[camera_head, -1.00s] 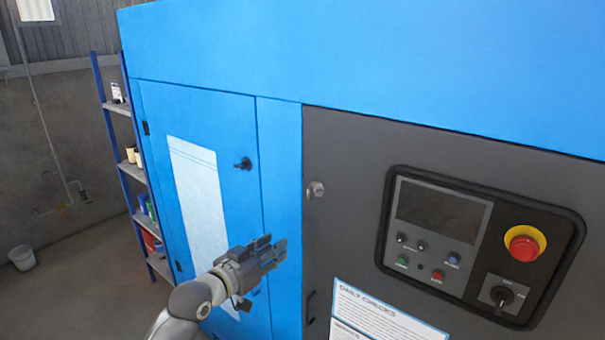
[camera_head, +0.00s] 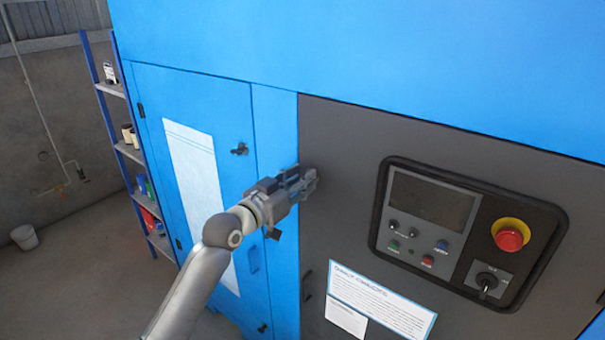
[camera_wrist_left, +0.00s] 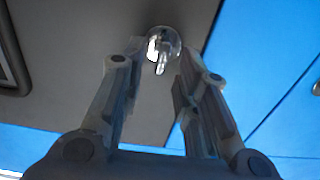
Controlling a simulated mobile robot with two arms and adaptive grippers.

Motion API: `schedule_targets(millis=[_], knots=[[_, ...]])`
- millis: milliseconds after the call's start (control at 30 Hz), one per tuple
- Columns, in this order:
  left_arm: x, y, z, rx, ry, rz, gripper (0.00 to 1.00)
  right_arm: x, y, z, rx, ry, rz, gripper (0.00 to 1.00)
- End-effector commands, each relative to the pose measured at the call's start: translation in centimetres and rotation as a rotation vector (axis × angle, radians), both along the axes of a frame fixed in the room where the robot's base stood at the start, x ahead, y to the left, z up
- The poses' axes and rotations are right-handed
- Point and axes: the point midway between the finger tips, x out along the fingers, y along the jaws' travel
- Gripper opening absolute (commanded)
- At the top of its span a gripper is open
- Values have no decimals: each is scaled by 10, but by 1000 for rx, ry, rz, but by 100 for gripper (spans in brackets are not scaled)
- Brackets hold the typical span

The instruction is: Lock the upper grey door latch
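The upper grey door latch is a round, shiny metal knob (camera_wrist_left: 163,46) with a small raised handle, set near the edge of the grey door (camera_head: 345,150). In the head view it is mostly or wholly hidden by my left gripper (camera_head: 308,180). The left wrist view shows the left gripper (camera_wrist_left: 160,65) open, its two fingers apart, with the latch showing between and just beyond their tips. I cannot tell whether a finger touches it. My right gripper is in neither view.
A control panel (camera_head: 462,235) with a red emergency stop (camera_head: 509,236) is on the grey door, right of the gripper. A blue door with a black latch (camera_head: 240,149) is on the left. A paper notice (camera_head: 380,300) is below. A shelf (camera_head: 120,147) stands at far left.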

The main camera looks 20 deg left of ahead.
Motion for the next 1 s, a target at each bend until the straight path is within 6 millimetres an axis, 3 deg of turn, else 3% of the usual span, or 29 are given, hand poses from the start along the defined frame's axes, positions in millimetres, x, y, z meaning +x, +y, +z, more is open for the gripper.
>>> schedule_targets(millis=[467, 700, 1000], knots=[[11, -4, -1, 1, 0, -1, 29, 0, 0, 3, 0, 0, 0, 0], [11, -4, 0, 1, 0, 0, 0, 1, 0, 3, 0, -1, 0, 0], [11, -5, -1, 22, -7, -1, 0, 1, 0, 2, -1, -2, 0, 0]])
